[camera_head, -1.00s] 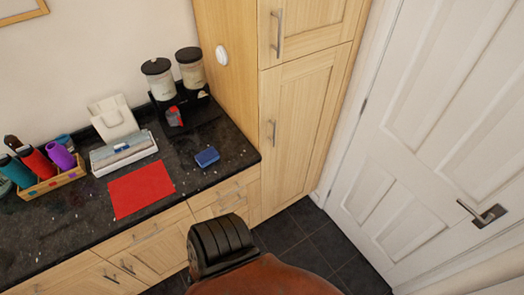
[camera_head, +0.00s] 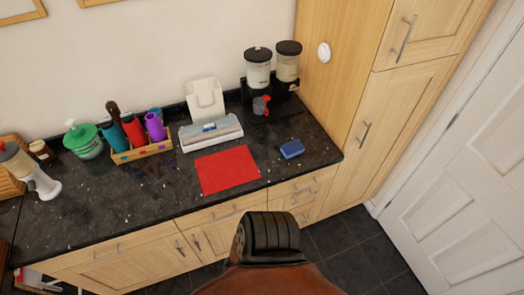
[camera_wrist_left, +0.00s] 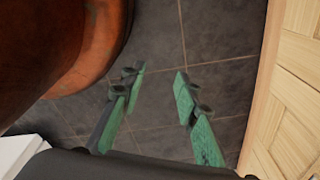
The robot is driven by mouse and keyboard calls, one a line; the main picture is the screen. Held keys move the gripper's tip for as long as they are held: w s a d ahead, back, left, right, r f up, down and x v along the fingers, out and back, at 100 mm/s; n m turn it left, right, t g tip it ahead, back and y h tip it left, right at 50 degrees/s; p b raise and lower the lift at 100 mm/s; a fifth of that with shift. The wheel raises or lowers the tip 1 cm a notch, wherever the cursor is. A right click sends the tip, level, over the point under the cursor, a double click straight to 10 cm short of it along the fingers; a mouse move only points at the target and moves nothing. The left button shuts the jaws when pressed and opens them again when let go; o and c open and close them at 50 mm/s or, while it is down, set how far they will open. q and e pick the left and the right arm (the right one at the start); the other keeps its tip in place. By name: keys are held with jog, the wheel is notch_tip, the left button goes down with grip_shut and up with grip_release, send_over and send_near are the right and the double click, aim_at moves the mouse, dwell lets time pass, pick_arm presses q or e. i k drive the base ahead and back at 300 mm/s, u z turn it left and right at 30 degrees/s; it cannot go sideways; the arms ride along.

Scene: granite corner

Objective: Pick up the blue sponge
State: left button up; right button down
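The blue sponge (camera_head: 291,149) lies on the dark granite worktop (camera_head: 110,200) in the head view, right of a red mat (camera_head: 228,169) and close to the front right part of the counter. Nothing covers it. My left gripper (camera_wrist_left: 160,85) shows in the left wrist view with two green-padded fingers apart and nothing between them. Dark floor tiles (camera_wrist_left: 225,85) show behind it. The sponge is not in the wrist view. Neither gripper shows in the head view.
Behind the sponge stand two black-lidded dispensers (camera_head: 258,68) and a small red-and-grey item (camera_head: 261,105). A white-and-grey box (camera_head: 212,133) and a wooden caddy of bottles (camera_head: 142,152) stand left. A tall wooden cupboard (camera_head: 405,130) bounds the right. Counter around the sponge is clear.

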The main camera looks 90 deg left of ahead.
aim_at(295, 147)
jog(key=k, duration=1.05)
jog(key=u, duration=1.5)
jog(key=i, duration=0.15)
jog(key=z, duration=0.1)
